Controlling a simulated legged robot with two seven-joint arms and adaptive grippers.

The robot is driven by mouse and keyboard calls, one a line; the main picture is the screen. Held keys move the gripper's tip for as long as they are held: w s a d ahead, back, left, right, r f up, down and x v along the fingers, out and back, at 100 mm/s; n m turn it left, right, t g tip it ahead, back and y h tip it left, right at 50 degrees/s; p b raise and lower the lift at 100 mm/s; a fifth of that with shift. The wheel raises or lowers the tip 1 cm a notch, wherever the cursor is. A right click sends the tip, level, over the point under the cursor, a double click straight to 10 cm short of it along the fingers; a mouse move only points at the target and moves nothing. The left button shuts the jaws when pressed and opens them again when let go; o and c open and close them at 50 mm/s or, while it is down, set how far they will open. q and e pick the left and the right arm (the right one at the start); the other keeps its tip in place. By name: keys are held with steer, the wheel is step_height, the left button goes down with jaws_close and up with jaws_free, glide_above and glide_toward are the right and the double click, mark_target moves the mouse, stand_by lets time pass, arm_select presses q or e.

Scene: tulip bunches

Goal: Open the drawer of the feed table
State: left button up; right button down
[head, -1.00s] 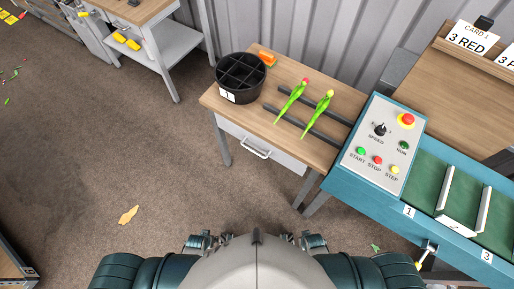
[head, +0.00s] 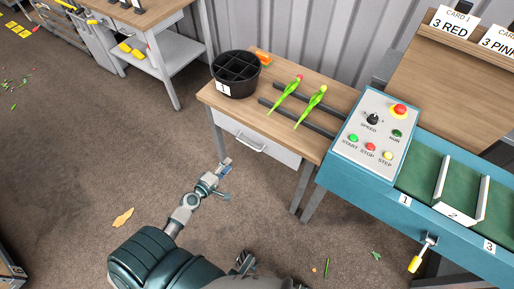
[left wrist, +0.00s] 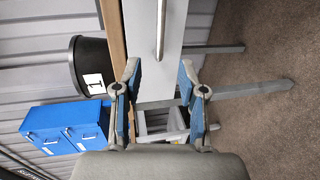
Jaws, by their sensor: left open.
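The feed table (head: 222,98) has a wooden top and a white drawer (head: 283,155) in its front, which looks shut. A pale bar handle (head: 250,144) sits on the drawer front. My left gripper (head: 228,165) is open and empty, in front of and below the handle, apart from it. In the left wrist view the blue-padded fingers (left wrist: 158,76) are spread, with the white drawer front (left wrist: 146,50) and the handle bar (left wrist: 161,28) ahead of them. A dark part of mine at the bottom of the head view may be the right gripper (head: 244,263); its jaws are unclear.
A black bucket (head: 234,77) marked 1, two green tulip bunches (head: 310,105) and dark rails are on the tabletop. The teal conveyor machine (head: 350,177) adjoins on the right. Table legs stand below the drawer. Floor in front is mostly open, with some plant scraps.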

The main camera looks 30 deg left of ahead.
arm_select(q)
glide_toward(248, 144)
steer(key=w+f, duration=0.2)
steer(key=w, duration=0.1)
steer(key=x, duration=0.6)
steer(key=shift+w+d+r+b, duration=0.2)
steer(key=shift+w+d+b, duration=0.05)
steer(key=shift+d+b, duration=0.1)
steer(key=shift+w+a, duration=0.15)
steer(key=shift+w, duration=0.05)
steer(key=shift+w+a+f, duration=0.1)
steer(key=shift+a+f, duration=0.1)
steer(key=shift+a, duration=0.15)
steer(key=shift+d, duration=0.3)
steer(key=c, duration=0.6)
steer(key=shift+d+r, duration=0.1)
steer(key=shift+d, duration=0.1)
jaws_close()
arm_select(e)
steer(key=shift+s+d+r, duration=0.1)
steer(key=shift+d+r, duration=0.05)
steer(key=shift+r, duration=0.45)
